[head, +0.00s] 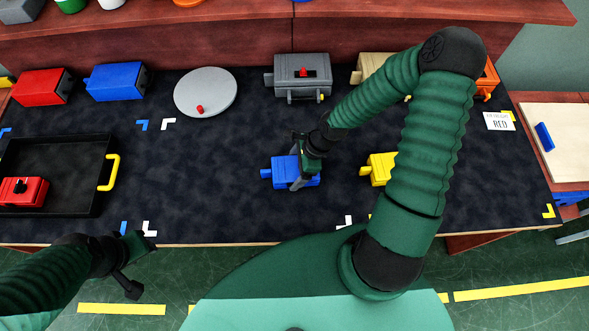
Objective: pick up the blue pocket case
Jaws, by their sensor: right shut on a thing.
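The blue pocket case (283,168) lies on the dark mat near the middle of the table in the head view. My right gripper (301,180) reaches down over its right part and is shut on it, with the fingers and wrist hiding some of the case. I cannot tell whether the case is lifted off the mat. Another blue case (115,82) lies at the back left. My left gripper (141,262) hangs off the table's front edge at the lower left, away from the cases; its jaws are too unclear to judge.
A black tray (98,205) with a yellow handle holds a red case (24,191). A red case (42,87), a grey disc (206,92) and a grey case (303,74) stand at the back. A yellow case (379,168) lies right of my gripper. Mat left of it is clear.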

